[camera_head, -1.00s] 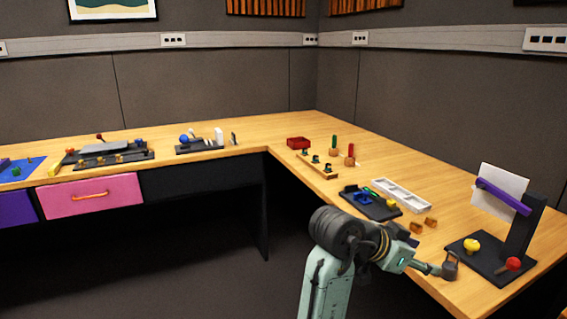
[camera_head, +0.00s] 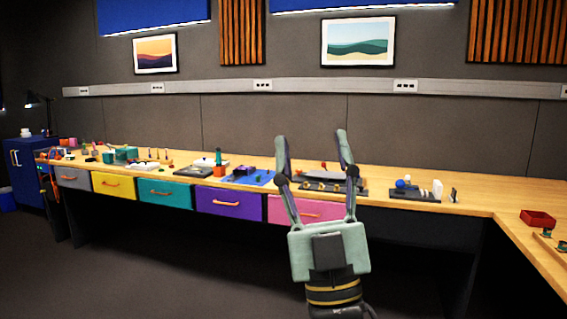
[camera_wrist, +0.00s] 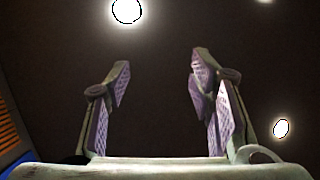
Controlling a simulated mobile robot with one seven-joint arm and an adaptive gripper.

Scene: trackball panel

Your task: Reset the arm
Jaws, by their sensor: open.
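My gripper (camera_head: 313,150) is raised in front of the long bench in the head view, with its fingers pointing up and spread wide apart. Nothing is between the fingers. In the wrist view my gripper (camera_wrist: 160,85) also shows open and empty, against a dark ceiling with bright round lamps. The trackball panel (camera_head: 415,194), a dark base with a blue ball (camera_head: 401,184) and a white upright part, stands on the bench to the right of my gripper. My gripper is apart from it.
The wooden bench (camera_head: 470,203) runs across the view and turns toward me at the right, where a red tray (camera_head: 538,218) sits. Coloured drawers, including a purple one (camera_head: 229,203), line its front. A dark panel (camera_head: 330,183) is partly behind my fingers. The floor at left is clear.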

